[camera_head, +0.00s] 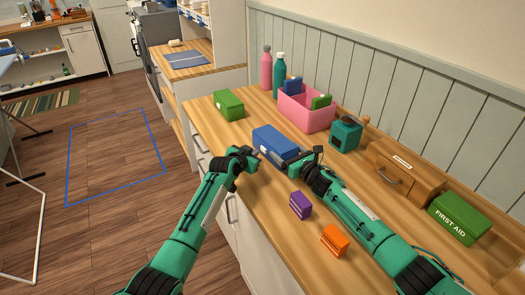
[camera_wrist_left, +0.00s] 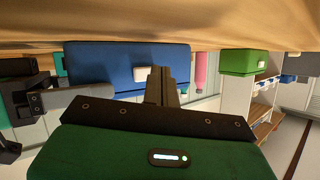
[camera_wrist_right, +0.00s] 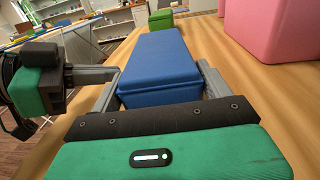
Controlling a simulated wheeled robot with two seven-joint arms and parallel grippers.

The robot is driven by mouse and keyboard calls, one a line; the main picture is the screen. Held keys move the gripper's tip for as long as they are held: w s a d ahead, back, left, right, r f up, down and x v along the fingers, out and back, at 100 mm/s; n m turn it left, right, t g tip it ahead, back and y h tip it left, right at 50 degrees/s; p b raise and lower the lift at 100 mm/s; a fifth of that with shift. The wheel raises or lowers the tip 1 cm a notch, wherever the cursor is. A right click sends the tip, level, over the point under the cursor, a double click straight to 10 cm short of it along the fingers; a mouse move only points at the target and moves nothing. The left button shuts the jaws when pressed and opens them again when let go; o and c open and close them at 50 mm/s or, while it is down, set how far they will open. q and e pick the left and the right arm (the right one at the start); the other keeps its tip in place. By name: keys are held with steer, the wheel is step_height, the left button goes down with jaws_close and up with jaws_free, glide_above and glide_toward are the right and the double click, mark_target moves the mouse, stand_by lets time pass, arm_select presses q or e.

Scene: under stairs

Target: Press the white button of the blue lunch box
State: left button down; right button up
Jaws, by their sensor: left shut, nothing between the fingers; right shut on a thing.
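The blue lunch box (camera_head: 273,138) lies on the wooden counter. It also shows in the right wrist view (camera_wrist_right: 160,62) and the left wrist view (camera_wrist_left: 105,60). Its white button (camera_wrist_left: 140,73) is on the side facing my left gripper, partly beside the fingers in that view. My left gripper (camera_head: 259,152) is shut and empty, its fingertips close to that side. I cannot tell whether they touch the button. My right gripper (camera_head: 293,160) is shut on the lunch box, with a finger on either side in the right wrist view (camera_wrist_right: 160,85).
A green box (camera_head: 228,105) stands behind the lunch box. A pink bin (camera_head: 305,115), two bottles and a teal device (camera_head: 345,134) stand by the wall. A purple box (camera_head: 300,205) and an orange box (camera_head: 335,240) lie near my right arm. A green first aid box (camera_head: 459,218) is at right.

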arm_select(q)
steer(key=shift+w+d, duration=0.1)
steer(key=shift+w+d, duration=0.15)
steer(key=shift+d, duration=0.1)
steer(key=shift+w+d, duration=0.3)
steer(key=shift+d, duration=0.2)
stand_by(1.0)
steer(key=shift+a, duration=0.1)
arm_select(e)
steer(key=shift+f, duration=0.1)
arm_select(q)
steer(key=shift+s+a, duration=0.55)
steer(key=shift+a, duration=0.15)
steer(key=shift+s+a, duration=0.45)
steer(key=shift+a, duration=0.25)
steer(key=shift+s+a, duration=0.5)
steer(key=shift+a, duration=0.25)
steer(key=shift+s+a, duration=0.45)
steer(key=shift+a, duration=0.25)
